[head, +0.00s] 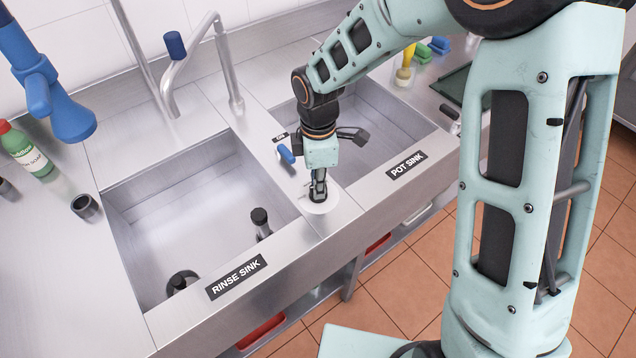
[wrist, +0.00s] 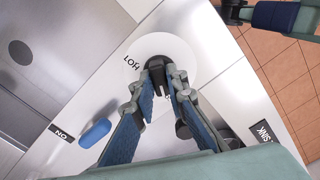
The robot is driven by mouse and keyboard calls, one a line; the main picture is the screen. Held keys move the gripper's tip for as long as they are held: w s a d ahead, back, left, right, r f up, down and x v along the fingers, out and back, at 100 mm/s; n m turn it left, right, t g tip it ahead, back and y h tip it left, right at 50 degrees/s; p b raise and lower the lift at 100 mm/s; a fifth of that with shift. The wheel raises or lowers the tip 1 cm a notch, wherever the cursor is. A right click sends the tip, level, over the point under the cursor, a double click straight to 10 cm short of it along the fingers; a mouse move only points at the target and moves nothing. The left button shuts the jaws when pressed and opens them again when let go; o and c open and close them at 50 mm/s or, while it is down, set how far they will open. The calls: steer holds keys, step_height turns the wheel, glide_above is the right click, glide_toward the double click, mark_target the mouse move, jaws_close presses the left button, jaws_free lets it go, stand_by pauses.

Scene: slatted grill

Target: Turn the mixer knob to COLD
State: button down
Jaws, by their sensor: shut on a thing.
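The mixer knob (wrist: 176,47) is dark and sits on a round white dial (wrist: 203,50) on the steel strip between the two sinks. In the head view only the dial's white rim (head: 331,204) shows clearly. HOT is printed at the dial's left in the wrist view; another label is mostly hidden by the fingers, and I cannot read COLD. My gripper (wrist: 166,72) is shut on the knob from above, with a finger on each side. In the head view my gripper (head: 318,190) points down onto the dial.
A blue lever (head: 286,153) stands behind the dial; its ON label shows in the wrist view. The rinse sink (head: 200,215) lies left, the pot sink (head: 385,120) right. A dark-topped upright piece (head: 260,222) stands in the rinse sink. A tap (head: 222,60) rises behind.

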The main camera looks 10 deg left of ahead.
steer(key=c, duration=1.9)
jaws_free()
steer(key=shift+c, duration=0.2)
step_height(320, 180, up, 12)
